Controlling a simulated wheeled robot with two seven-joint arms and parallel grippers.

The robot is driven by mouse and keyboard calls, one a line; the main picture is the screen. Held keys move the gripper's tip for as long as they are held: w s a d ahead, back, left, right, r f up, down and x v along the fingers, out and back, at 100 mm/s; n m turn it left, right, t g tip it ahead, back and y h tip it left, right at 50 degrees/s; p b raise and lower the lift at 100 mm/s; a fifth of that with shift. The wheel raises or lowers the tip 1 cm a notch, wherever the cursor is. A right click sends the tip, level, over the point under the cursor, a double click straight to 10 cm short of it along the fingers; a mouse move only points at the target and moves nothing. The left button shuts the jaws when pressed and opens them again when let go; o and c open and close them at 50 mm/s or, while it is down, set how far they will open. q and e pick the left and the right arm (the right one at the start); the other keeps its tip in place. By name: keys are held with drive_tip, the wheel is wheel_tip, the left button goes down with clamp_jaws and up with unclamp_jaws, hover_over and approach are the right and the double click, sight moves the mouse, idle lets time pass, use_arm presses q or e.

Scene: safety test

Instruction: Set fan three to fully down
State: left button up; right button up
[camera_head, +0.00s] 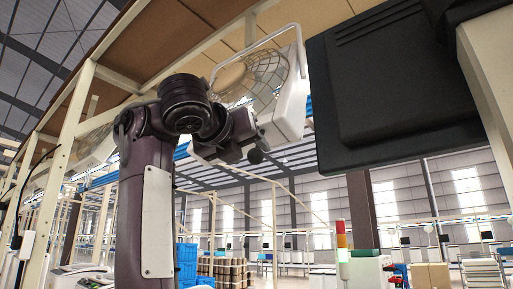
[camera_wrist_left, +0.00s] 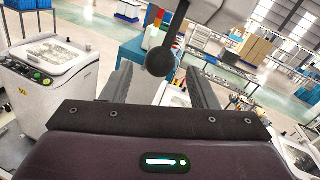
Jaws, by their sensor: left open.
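A white-framed fan with a wire cage (camera_head: 262,78) hangs overhead in the head view, behind my left arm. A second caged fan (camera_head: 92,146) is partly hidden farther left. No number shows, so I cannot tell which is fan three. A black ball knob (camera_head: 255,156) sits below the nearer fan. In the left wrist view the knob (camera_wrist_left: 160,62) is on a dark rod, in line with the gap between my fingers. My left gripper (camera_wrist_left: 161,84) is open, with visible space on both sides of the knob. My right gripper is out of view.
A large black screen housing (camera_head: 395,90) fills the upper right of the head view. A cream frame post (camera_head: 68,150) stands at left. A signal light (camera_head: 342,243) is low in the middle. A white machine (camera_wrist_left: 48,75) stands below in the wrist view.

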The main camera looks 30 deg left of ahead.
sight(253, 154)
use_arm(q)
drive_tip(key=w+p, duration=0.1)
drive_tip(key=w, duration=0.1)
drive_tip(key=w+p, duration=0.1)
drive_tip(key=shift+w+a+r, duration=0.1)
drive_tip(key=shift+w+a, duration=0.3)
drive_tip(key=shift+w+p, duration=0.35)
drive_tip(key=shift+p, duration=0.1)
clamp_jaws()
drive_tip(key=shift+d, duration=0.1)
